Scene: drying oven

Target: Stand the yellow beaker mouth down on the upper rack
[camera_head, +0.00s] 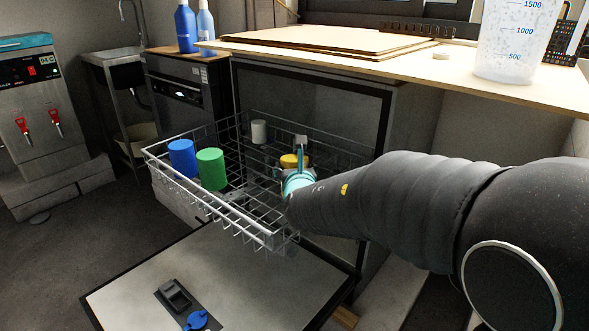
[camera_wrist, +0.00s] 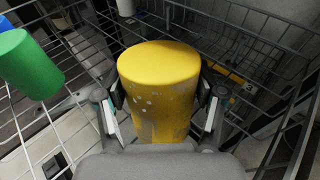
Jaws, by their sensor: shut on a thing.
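The yellow beaker (camera_wrist: 158,85) is between the two fingers of my gripper (camera_wrist: 160,98), which is shut on its sides. Its flat closed end faces up in the wrist view; its lower end is hidden. In the head view the yellow beaker (camera_head: 291,161) shows just behind my gripper (camera_head: 298,172), over the right part of the upper rack (camera_head: 222,211). I cannot tell whether the beaker touches the wires. The upper rack is a wire basket pulled out from the oven.
A blue beaker (camera_head: 183,159) and a green beaker (camera_head: 211,169) stand closed end up at the rack's left. A pale beaker (camera_head: 259,132) stands farther back. The oven door (camera_head: 215,275) lies open below. A worktop (camera_head: 400,68) overhangs behind.

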